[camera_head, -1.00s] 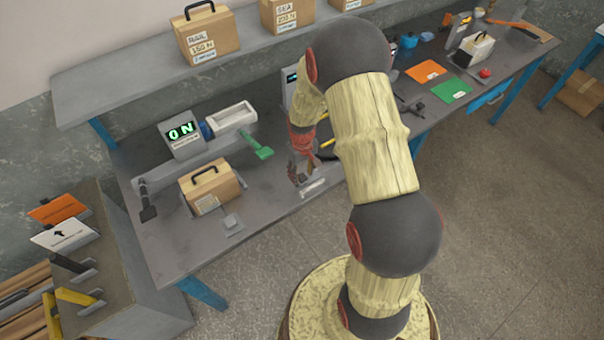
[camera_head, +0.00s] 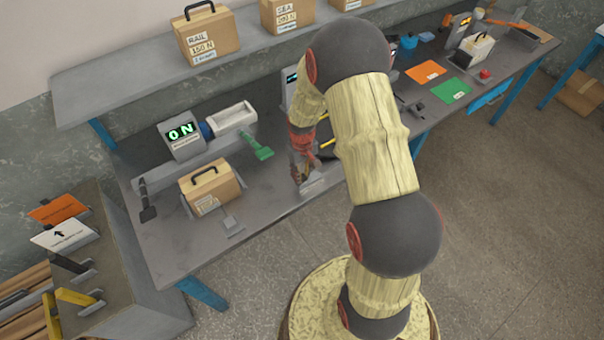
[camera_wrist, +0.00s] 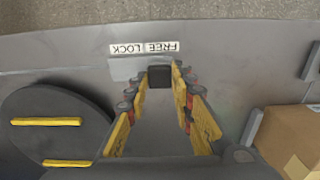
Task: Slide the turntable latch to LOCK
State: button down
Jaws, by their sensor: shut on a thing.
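The latch is a small dark block (camera_wrist: 159,76) in the wrist view. It stands below the FREE label (camera_wrist: 161,47), and the LOCK label (camera_wrist: 128,48) lies to its left; both labels read upside down. My gripper (camera_wrist: 161,78) has its yellow fingertips on either side of the block, shut on it. The dark round turntable (camera_wrist: 30,106) with two yellow bars is to the left of my fingers. In the head view my gripper (camera_head: 299,176) is low over the bench's front part, and the latch cannot be made out there.
A cardboard box (camera_wrist: 285,135) lies right of my fingers in the wrist view. The floor in front is clear.

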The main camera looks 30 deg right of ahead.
aim_at(314, 176)
jog(key=shift+d, duration=0.1)
jog(key=d, duration=0.5)
jog(key=shift+w, duration=0.1)
jog(key=shift+d, duration=0.1)
jog(key=c, duration=1.6)
grip_release()
jog(key=shift+d, duration=0.15)
jog(key=shift+c, duration=0.2)
jog(key=shift+o, duration=0.5)
jog(key=shift+r, duration=0.1)
notch_tip(314, 176, up, 12)
